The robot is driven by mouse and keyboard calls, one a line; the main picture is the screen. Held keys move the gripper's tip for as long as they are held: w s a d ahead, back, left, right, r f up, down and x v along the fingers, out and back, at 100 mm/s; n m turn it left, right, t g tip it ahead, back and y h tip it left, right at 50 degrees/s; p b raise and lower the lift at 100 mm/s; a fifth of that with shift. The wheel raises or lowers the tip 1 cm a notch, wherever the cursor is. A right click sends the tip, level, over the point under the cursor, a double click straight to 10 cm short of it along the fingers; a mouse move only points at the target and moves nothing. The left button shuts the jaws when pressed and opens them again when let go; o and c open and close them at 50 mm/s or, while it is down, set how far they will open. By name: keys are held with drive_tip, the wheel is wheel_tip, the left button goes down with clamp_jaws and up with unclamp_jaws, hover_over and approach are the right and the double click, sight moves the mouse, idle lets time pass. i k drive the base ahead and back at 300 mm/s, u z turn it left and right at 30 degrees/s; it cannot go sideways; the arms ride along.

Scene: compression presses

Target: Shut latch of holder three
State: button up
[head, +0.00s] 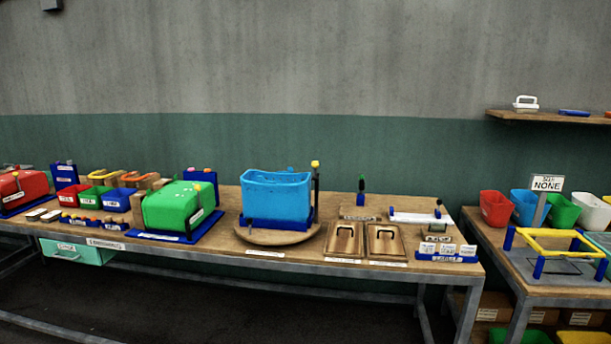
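No label I can read marks a holder as three. A blue bin (277,196) stands upright in a blue holder (274,224) on a round wooden turntable (250,236). A dark post with a yellow knob (315,164) rises at its right side; I cannot tell if this is a latch or whether it is shut. A green box (172,207) sits on a blue base (205,228) further left, and a red box (22,188) sits on another blue base at the far left edge. My gripper is not in view.
The long workbench (345,272) carries small coloured bins (118,200), two wooden plates with handles (383,240) and a blue card rack (447,257). A second table (520,285) at right holds buckets, a yellow-and-blue frame (557,240) and a "NONE" sign (547,184). Floor before the bench is clear.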

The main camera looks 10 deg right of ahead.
sight(315, 164)
drive_tip(key=z, duration=0.15)
drive_tip(key=i, duration=1.05)
drive_tip(key=u, duration=0.25)
